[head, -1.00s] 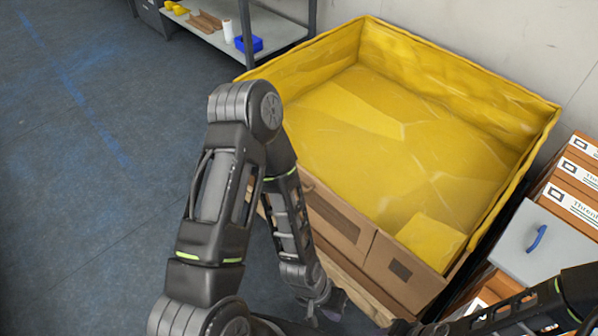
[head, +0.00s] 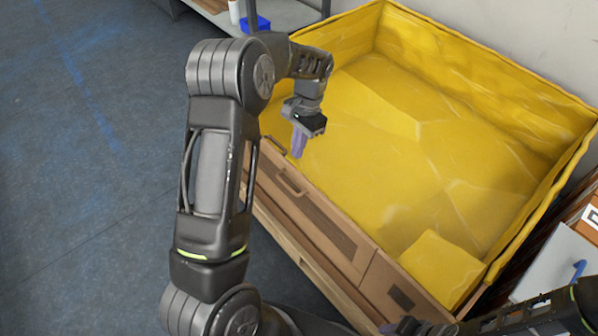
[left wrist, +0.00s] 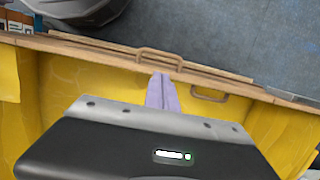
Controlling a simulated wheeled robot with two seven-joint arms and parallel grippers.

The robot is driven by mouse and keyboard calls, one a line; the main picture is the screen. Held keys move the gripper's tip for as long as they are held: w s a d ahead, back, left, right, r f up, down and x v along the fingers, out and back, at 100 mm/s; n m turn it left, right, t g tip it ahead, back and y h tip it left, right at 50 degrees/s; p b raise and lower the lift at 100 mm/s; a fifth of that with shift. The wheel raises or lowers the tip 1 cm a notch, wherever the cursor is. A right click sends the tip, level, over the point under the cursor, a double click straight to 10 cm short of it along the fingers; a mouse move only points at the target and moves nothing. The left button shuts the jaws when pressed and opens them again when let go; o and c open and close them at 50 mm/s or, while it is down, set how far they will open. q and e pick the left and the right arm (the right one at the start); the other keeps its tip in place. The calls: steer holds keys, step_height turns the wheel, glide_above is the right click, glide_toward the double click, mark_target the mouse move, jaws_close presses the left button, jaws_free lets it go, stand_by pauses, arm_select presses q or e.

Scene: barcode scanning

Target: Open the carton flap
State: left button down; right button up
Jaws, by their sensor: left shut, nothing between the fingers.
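The large carton (head: 376,279) has cardboard front panels and a yellow lining (head: 400,150). A handle (head: 291,183) stands on its near edge, with another handle (head: 275,146) further left. Both handles also show along the edge in the left wrist view, one upright (left wrist: 160,58) and one on the inner side (left wrist: 208,94). My left gripper (head: 299,146), with purple fingers, is shut and empty just inside the near edge, close to the handles. I cannot tell whether it touches. My right gripper (head: 402,326) is low at the bottom edge, mostly cut off.
A grey shelf (head: 290,14) with a blue bin (head: 256,25) stands behind at the upper left. A grey panel with a blue handle (head: 579,270) is at the right, near the carton. The blue floor at the left is clear.

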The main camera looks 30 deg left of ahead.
arm_select(q)
steer(key=shift+s+r, duration=0.1)
steer(key=shift+r, duration=0.05)
steer(key=x, duration=1)
steer(key=shift+b, duration=0.4)
